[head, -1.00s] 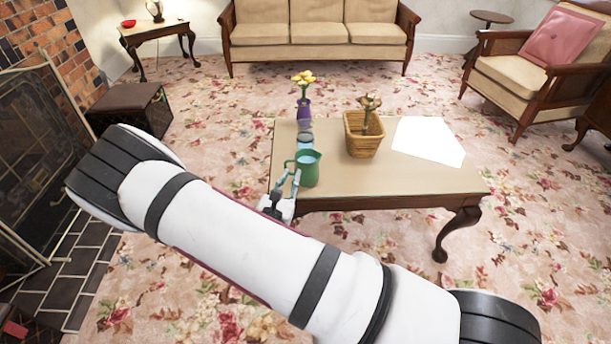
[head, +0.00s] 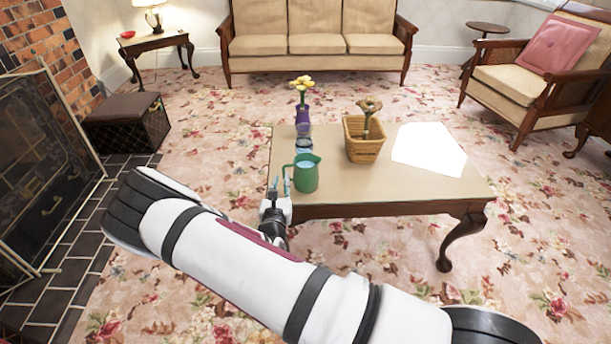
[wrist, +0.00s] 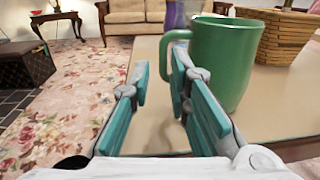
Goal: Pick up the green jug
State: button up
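The green jug (head: 306,172) stands upright on the near left part of the coffee table (head: 400,188), with its handle towards the left. In the wrist view the jug (wrist: 226,62) is close, just beyond and to the right of the fingers. My gripper (head: 279,186) is at the table's near left edge, left of the jug. In the wrist view my gripper (wrist: 158,85) is open, with nothing between its teal finger pads. The right finger overlaps the jug's handle in the picture; I cannot tell whether they touch.
Behind the jug stand a glass (head: 304,146) and a purple vase (head: 302,112) with yellow flowers. A wicker basket (head: 364,148) with a plant and a white sheet (head: 428,148) are to the right. The fireplace screen (head: 45,165) is at the left.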

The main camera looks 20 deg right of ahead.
jog(key=x, duration=0.1)
jog(key=b+x, duration=0.1)
jog(key=x, duration=0.1)
jog(key=b+x, duration=0.1)
jog(key=shift+w+d+f, duration=0.3)
jog(key=shift+f, duration=0.05)
jog(key=shift+w+r, duration=0.1)
jog(key=shift+w, duration=0.05)
grip_shut()
